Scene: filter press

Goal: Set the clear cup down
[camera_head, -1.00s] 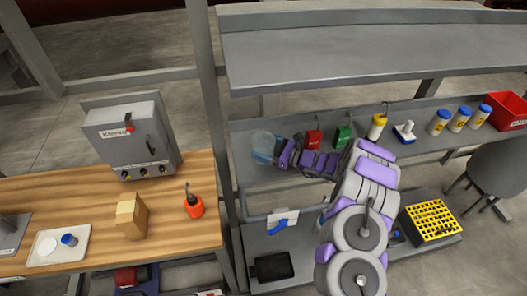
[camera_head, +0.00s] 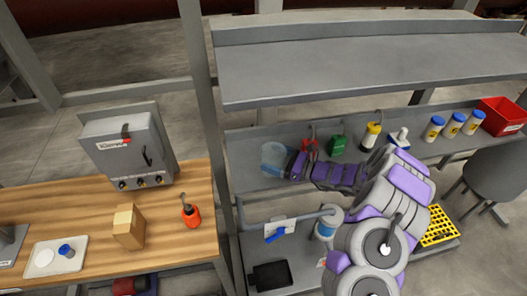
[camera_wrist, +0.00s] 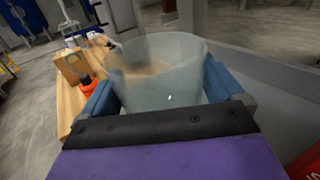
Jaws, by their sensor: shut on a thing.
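The clear cup (camera_head: 274,158) is a see-through, bluish cup at the left end of the grey middle shelf (camera_head: 245,170). My gripper (camera_head: 289,163) reaches it from the right and is shut on it. In the wrist view the cup (camera_wrist: 160,75) stands upright between the two blue fingers of my gripper (camera_wrist: 165,95). The fingers press on its sides. Its rim is open toward the camera. Whether its base touches the shelf cannot be told.
On the shelf right of the cup stand a red bottle (camera_head: 309,142), a green can (camera_head: 338,145), a yellow bottle (camera_head: 371,134), several blue-capped jars (camera_head: 453,125) and a red bin (camera_head: 503,115). A wooden bench (camera_head: 180,235) with a grey control box (camera_head: 128,150) is left, past a post (camera_head: 197,90).

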